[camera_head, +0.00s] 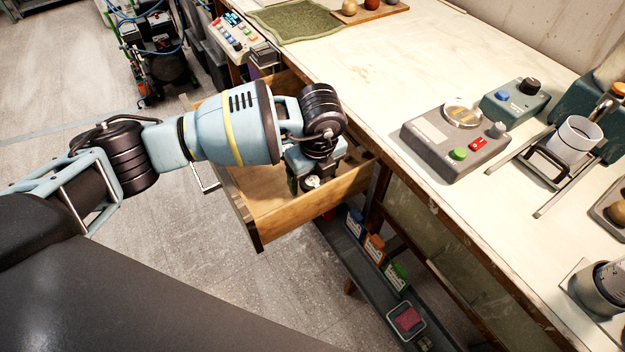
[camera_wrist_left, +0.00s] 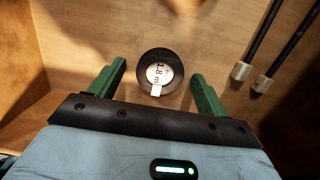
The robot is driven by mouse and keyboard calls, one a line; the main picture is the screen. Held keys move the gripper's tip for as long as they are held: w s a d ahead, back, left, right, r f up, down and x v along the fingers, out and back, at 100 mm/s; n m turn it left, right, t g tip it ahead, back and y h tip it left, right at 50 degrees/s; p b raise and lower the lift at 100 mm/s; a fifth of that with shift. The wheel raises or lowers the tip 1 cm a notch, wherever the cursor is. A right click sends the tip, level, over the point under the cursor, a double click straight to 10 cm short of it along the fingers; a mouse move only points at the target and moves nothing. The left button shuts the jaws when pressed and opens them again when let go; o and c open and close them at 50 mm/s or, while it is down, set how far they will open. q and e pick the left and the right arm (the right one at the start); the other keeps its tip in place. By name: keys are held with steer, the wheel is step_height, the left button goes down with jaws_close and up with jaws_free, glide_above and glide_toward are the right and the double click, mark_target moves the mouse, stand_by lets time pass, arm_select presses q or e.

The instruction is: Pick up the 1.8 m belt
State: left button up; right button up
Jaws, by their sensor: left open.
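The 1.8 m belt (camera_wrist_left: 159,72) is a small black coil with a white "1.8 m" label. It lies on the wooden floor of an open drawer (camera_head: 285,223). In the head view a small pale piece under the gripper may be its label. My left gripper (camera_wrist_left: 158,78) points down into the drawer. Its two green fingers are open, one on each side of the coil, with gaps visible. I cannot tell how far the fingertips are above the drawer floor. My right gripper is not in view.
Two dark rods with metal ends (camera_wrist_left: 255,70) lie in the drawer to the right. The drawer walls are close around the gripper. The workbench (camera_head: 385,75) holds a grey control box (camera_head: 440,150). A low shelf (camera_head: 345,250) with small boxes is below.

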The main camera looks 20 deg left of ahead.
mark_target(313, 181)
arm_select(q)
steer(key=c, duration=1.1)
steer(key=shift+r, duration=5)
